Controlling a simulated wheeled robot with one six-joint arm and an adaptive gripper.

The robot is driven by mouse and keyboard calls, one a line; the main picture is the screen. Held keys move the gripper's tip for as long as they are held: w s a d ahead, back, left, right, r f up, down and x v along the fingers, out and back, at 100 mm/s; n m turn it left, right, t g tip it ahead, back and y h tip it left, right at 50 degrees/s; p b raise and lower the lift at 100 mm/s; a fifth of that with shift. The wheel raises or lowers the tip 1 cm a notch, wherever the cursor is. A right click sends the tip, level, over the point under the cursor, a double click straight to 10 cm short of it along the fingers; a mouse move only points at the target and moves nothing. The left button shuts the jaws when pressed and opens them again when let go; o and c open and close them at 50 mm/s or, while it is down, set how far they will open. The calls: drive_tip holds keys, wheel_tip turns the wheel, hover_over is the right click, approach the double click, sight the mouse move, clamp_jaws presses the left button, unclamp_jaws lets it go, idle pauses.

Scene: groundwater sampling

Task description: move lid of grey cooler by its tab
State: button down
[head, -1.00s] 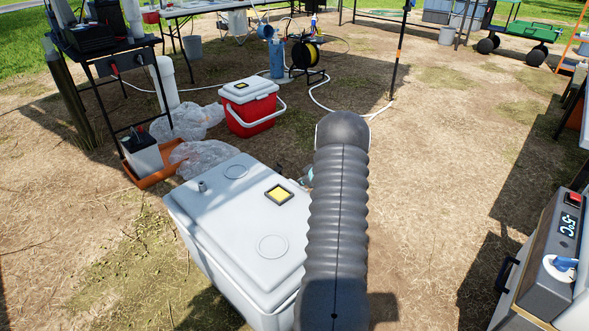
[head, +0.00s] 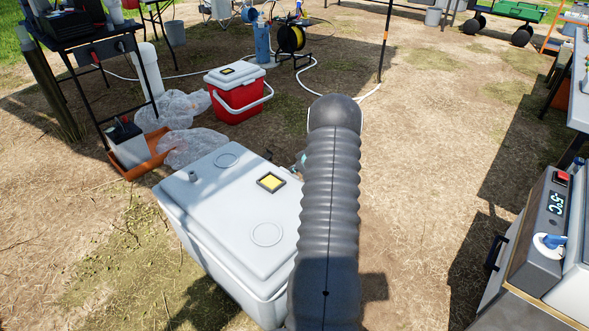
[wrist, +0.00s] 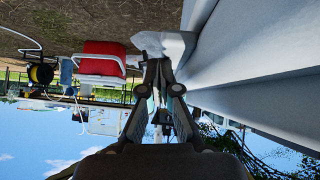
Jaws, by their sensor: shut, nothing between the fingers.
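The grey cooler (head: 222,274) stands on the ground left of my arm in the head view. Its lid (head: 215,215) looks closed, with a yellow square label (head: 271,182) and a small round cap (head: 192,176) on top. I cannot make out the lid's tab; my arm covers the cooler's right edge. My gripper is mostly hidden behind my arm there. In the wrist view, which is upside down, my gripper (wrist: 159,66) is shut and empty. The pale grey cooler side (wrist: 265,70) lies to its right, and I see no contact.
A red cooler (head: 236,101) with a white lid stands beyond the grey one. Clear plastic bags (head: 196,147) and an orange tray (head: 135,165) lie at left. A unit with a display (head: 556,203) stands at right. The ground between is clear.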

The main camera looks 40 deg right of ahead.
drive_tip(key=w+r+v, duration=0.2)
drive_tip(key=v, duration=1)
drive_tip(key=shift+s+d+r, duration=0.2)
drive_tip(key=shift+d+r, duration=0.1)
drive_tip(key=shift+d, duration=0.15)
